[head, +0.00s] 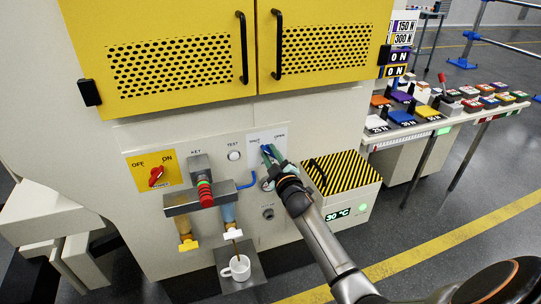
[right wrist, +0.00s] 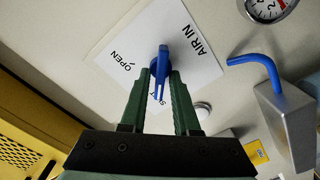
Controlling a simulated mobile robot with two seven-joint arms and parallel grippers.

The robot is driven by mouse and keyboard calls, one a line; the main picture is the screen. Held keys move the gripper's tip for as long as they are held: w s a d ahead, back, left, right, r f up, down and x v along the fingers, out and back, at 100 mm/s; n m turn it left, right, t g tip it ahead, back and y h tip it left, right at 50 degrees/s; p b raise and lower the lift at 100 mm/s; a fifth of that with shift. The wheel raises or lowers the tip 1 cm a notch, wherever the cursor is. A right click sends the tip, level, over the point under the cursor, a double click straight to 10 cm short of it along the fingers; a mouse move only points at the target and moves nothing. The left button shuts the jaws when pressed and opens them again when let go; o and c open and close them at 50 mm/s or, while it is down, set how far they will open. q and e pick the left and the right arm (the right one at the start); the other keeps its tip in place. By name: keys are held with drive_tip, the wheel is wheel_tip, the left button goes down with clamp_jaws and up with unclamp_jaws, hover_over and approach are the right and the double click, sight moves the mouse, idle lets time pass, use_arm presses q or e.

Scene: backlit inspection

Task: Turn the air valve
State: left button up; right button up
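The air valve has a blue lever (right wrist: 162,62) on a white plate (right wrist: 117,38) marked OPEN, AIR IN and a partly covered word. In the head view the blue lever (head: 266,150) shows in part at the panel, under the SHUT and OPEN labels. My right gripper (head: 271,160) is at the lever. In the right wrist view its green fingers (right wrist: 162,82) stand on either side of the lever, with a narrow gap visible beside it. The lever's tail points back between the fingers, towards the SHUT side. My left gripper is not in view.
A blue bent pipe (right wrist: 255,60) and a round gauge (right wrist: 270,8) are close by. Left of the valve are a TEST button (head: 234,155), a red switch (head: 156,176) and a tap unit above a white mug (head: 237,268). A striped box (head: 343,171) stands close on the right.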

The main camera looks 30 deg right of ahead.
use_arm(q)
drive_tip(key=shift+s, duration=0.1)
use_arm(e)
drive_tip(key=shift+o, duration=0.9)
drive_tip(key=shift+s, duration=0.15)
drive_tip(key=shift+s+a, duration=0.1)
drive_tip(key=shift+s, duration=0.2)
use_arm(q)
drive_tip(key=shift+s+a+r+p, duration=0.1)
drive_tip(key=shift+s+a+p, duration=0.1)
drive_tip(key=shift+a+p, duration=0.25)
use_arm(e)
drive_tip(key=v, duration=1.1)
drive_tip(key=shift+s, duration=0.3)
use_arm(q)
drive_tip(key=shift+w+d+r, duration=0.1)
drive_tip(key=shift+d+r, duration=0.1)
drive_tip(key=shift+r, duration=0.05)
use_arm(e)
drive_tip(key=shift+a, duration=0.2)
